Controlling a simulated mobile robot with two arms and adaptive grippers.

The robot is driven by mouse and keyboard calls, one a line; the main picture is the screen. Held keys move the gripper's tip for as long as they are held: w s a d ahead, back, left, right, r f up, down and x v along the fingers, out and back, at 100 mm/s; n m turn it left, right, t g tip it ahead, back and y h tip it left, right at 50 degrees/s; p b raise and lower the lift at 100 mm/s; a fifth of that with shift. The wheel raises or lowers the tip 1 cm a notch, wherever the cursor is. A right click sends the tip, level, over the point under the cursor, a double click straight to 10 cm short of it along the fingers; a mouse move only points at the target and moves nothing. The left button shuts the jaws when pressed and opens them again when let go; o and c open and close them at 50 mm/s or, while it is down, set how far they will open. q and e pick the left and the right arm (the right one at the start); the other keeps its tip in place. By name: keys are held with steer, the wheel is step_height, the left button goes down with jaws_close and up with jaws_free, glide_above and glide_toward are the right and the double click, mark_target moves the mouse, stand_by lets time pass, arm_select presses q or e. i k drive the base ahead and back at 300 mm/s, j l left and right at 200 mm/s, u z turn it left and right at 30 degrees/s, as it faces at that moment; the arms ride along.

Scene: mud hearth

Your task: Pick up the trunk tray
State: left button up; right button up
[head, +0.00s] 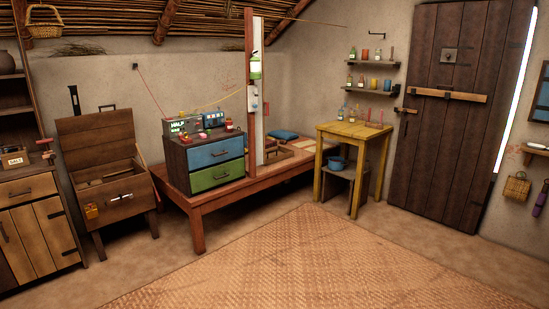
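An open wooden trunk (128,208) on legs stands at the left in the head view, its lid raised and leaning back towards the wall. Inside its top is a shallow wooden part (108,178) that looks like the trunk tray. It is small in the picture, and its contents and edges cannot be made out clearly. Neither of my grippers is in view.
A wooden cabinet (32,240) stands left of the trunk. A low red-brown platform bed (215,205) with a blue-and-green drawer chest (215,176) is to its right. A yellow table (350,131) stands farther right. The woven mat (290,262) in front is clear.

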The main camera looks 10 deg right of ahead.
mark_target(273, 154)
steer(key=i+z, duration=0.25)
steer(key=i+l+z, duration=0.1)
steer(key=z, duration=0.15)
steer(key=i, duration=5.1)
